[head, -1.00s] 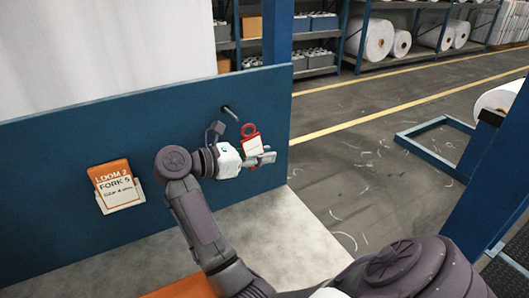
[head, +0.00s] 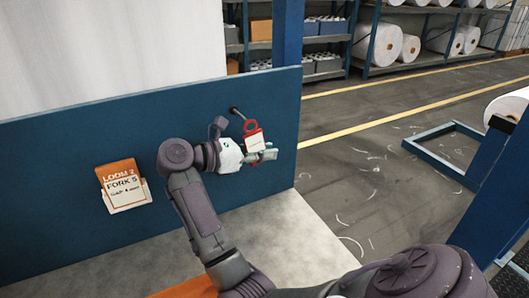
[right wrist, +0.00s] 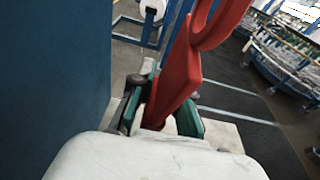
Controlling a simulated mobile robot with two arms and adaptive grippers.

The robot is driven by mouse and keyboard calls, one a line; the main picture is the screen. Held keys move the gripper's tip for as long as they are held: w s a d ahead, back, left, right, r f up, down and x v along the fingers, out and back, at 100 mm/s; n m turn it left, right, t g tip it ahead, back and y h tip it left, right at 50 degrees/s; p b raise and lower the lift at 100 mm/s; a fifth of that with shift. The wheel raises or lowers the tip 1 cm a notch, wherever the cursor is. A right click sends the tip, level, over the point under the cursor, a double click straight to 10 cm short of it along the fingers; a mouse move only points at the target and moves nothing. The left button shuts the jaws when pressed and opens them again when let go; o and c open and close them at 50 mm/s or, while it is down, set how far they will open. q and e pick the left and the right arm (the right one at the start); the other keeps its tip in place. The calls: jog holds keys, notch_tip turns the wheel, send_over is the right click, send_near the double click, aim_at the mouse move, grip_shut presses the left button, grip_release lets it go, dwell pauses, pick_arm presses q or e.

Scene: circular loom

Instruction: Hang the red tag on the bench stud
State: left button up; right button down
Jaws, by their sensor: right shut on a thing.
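The red tag (head: 252,132) has a ring at its top and a pale label on its face. My right gripper (head: 266,154) is shut on the tag's lower part and holds it upright in front of the blue panel. In the right wrist view the red tag (right wrist: 179,75) stands between the fingers of the right gripper (right wrist: 172,112). The stud (head: 237,113) is a dark peg sticking out of the blue panel. The tag's ring is close to the stud's tip, at its lower right. I cannot tell whether they touch. My left gripper is out of view.
The blue panel (head: 60,170) stands behind my arm and ends just right of the tag. An orange and white loom card (head: 122,185) sits in a holder on it. A pale bench top (head: 290,235) lies below. A blue post (head: 288,35) rises behind the panel.

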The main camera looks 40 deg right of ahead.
jog(key=shift+w+d+b, duration=0.1)
jog(key=shift+w+b, duration=0.25)
jog(key=shift+b, duration=0.05)
jog(key=shift+w+d+b, duration=0.2)
jog(key=shift+w+b, duration=0.4)
jog(key=shift+w, duration=0.05)
jog(key=shift+w, duration=0.15)
jog(key=shift+w+d+b, duration=0.1)
jog(key=shift+w+b, duration=0.1)
jog(key=shift+b, duration=0.1)
jog(key=shift+f+b, duration=0.25)
jog(key=shift+b, duration=0.4)
dwell(0.4)
